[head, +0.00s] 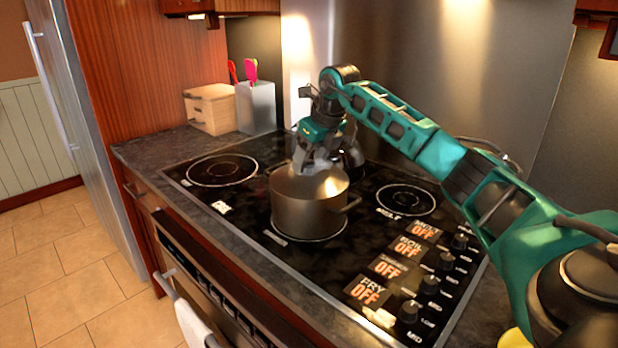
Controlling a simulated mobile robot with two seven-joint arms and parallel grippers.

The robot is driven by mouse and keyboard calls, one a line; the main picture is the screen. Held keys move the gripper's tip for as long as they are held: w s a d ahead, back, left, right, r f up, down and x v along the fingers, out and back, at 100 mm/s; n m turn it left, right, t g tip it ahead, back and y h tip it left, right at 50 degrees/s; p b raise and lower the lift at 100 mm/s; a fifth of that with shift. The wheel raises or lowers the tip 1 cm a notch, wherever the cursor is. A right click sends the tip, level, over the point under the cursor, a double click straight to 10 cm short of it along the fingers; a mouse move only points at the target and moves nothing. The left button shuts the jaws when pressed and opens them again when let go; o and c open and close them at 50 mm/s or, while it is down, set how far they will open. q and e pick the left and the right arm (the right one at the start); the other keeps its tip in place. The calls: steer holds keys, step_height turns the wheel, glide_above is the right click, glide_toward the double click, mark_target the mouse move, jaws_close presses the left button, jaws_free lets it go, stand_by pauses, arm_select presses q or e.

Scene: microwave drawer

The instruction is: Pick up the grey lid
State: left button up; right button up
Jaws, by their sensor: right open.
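A metal pot (309,212) stands on the front middle burner of the black cooktop. Its top (330,184) looks closed by a flat grey lid, though my gripper covers much of it. My right gripper (312,170) points down over the pot's top, at or just above the lid's middle, with its fingers apart. Whether the fingertips touch the lid, and whether they are around a knob, I cannot tell. My left gripper is not in view.
Behind my right gripper is a dark rounded object (352,157), partly hidden. A wooden box (210,108) and a grey utensil holder (256,107) stand at the back left. Control knobs line the cooktop's right side. The left burner (222,170) and right burner (406,200) are empty.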

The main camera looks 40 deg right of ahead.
jaws_close()
stand_by(0.4)
